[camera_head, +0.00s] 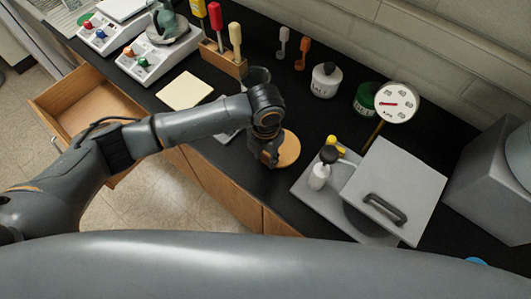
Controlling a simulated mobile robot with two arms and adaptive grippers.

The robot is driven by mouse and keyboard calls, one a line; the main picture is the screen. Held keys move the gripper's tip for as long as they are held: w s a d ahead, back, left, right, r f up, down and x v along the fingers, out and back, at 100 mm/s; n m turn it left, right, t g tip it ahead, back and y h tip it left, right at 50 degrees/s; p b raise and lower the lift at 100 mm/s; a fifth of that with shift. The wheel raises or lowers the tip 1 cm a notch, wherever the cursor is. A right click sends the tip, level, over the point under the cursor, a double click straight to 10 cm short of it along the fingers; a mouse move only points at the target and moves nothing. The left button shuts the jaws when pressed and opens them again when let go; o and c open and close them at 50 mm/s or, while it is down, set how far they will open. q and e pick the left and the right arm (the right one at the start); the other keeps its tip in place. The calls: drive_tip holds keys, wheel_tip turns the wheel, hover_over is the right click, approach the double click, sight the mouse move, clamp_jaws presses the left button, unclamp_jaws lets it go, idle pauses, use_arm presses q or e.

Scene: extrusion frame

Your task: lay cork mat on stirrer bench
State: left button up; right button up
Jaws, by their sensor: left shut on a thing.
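The cork mat (288,150) is a round, tan disc near the middle of the black bench top (243,178). My left gripper (270,158) is over the mat's left side and is shut on it. The gripper hides part of the mat. I cannot tell whether the mat touches the bench or is held just above it. Two white stirrer units with coloured knobs stand at the far left end of the bench, one of them (143,68) nearer. My right gripper is not in view.
A grey tray (312,195) with a white bottle (319,176) and a grey lidded box (387,190) stand right of the mat. A dial gauge (397,102), a white jar (326,80) and a screwdriver rack (222,60) stand behind. A wooden drawer (60,88) is open at left.

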use_arm(q)
drive_tip(key=o, duration=1.1)
drive_tip(key=shift+f, duration=0.1)
drive_tip(key=shift+o, duration=0.2)
drive_tip(key=shift+r, duration=0.3)
wheel_tip(320, 180, up, 12)
drive_tip(key=b, duration=0.4)
drive_tip(key=shift+f, duration=0.2)
